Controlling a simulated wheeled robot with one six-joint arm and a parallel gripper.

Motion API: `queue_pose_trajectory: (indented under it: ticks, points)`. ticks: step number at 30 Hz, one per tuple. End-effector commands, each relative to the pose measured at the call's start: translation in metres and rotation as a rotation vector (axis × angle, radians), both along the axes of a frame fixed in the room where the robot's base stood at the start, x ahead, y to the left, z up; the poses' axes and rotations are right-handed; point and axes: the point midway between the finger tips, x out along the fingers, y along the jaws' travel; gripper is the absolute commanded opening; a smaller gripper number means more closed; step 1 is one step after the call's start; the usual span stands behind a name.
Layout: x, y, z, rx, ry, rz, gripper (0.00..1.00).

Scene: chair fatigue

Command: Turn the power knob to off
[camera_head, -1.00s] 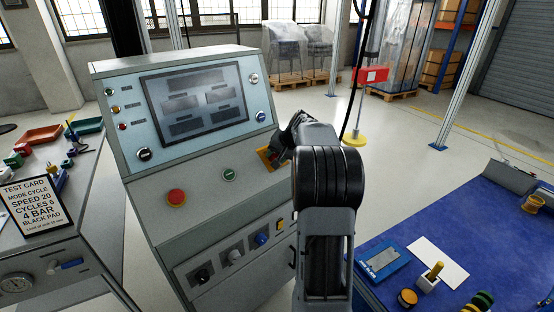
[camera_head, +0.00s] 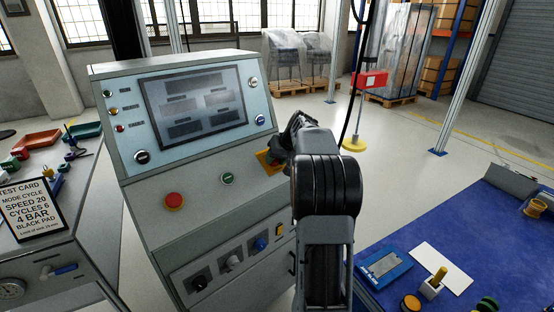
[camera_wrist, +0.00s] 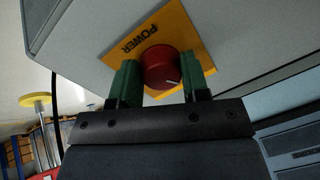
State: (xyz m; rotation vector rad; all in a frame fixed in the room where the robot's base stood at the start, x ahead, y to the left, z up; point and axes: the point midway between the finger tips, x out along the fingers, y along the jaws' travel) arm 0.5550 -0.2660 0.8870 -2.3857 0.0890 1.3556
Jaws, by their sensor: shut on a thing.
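The red power knob (camera_wrist: 160,66) sits on a yellow plate (camera_wrist: 184,28) marked POWER on the sloped console. A white pointer line shows on the knob, toward its lower right in the wrist view. My gripper (camera_wrist: 163,77) is shut on the knob, with one green finger on each side of it. In the head view the yellow plate (camera_head: 264,158) shows just left of my arm. My gripper and arm hide most of the knob there.
The console (camera_head: 150,195) carries a screen (camera_head: 195,105), a red push button (camera_head: 174,201), a green button (camera_head: 228,178) and a lower row of knobs. A test card (camera_head: 30,208) stands on the left bench. A blue mat (camera_head: 440,225) with small parts lies at right.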

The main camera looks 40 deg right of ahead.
Motion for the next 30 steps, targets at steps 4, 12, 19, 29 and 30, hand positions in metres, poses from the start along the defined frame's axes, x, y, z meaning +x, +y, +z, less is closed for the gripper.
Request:
queue_pose_trajectory:
  ticks: [4,12,19,29,30]
  points:
    - [0.0,0.0,-0.001,0.0,0.003,0.003,0.19]
    - [0.0,0.0,-0.001,0.0,0.003,0.002,0.55]
    - [0.0,0.0,-0.001,0.0,0.001,0.0,0.68]
    - [-0.009,-0.003,0.015,-0.001,-0.001,-0.001,0.68]
    - [-0.012,-0.004,0.021,-0.002,-0.002,-0.001,0.68]
